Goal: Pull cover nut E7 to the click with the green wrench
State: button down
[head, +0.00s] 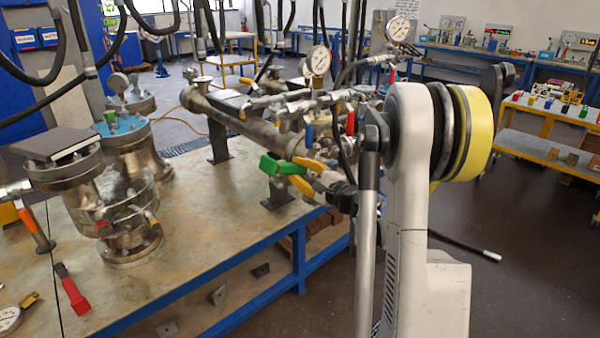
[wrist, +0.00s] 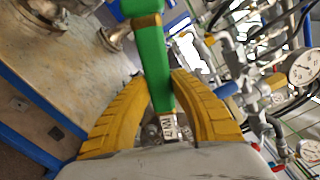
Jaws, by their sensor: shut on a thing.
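The green wrench (head: 283,167) is held out in front of my arm in the head view, above the bench's right edge. My gripper (head: 303,177) has yellow fingers shut on it. In the wrist view the green handle (wrist: 152,60) runs up between the two yellow fingers (wrist: 160,92), with a small white label near its lower end. The wrench's working end is not clear in either view. Flanged vessels stand on the left of the bench: one with a blue cover (head: 122,127), apart from the wrench. I cannot make out which nut is E7.
A flanged vessel (head: 112,200) at the front left carries a dark flat block (head: 60,138). A red-handled tool (head: 71,290) and an orange-handled one (head: 35,230) are at the left. Pipework with gauges (head: 318,60) crowds behind my gripper. Hoses hang above.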

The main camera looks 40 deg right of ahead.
jog(key=shift+w+r, duration=0.1)
dwell(0.3)
jog(key=shift+w+a, duration=0.1)
jog(key=shift+w, duration=1.05)
jog(key=d+r+m+p, duration=0.1)
jog(key=r+m, duration=0.1)
jog(key=d+r+m+p, duration=0.1)
jog(key=d+r+m, duration=0.1)
jog(key=shift+w+d+r+m, duration=0.15)
jog(key=shift+r+m, duration=0.1)
jog(key=shift+m, duration=0.15)
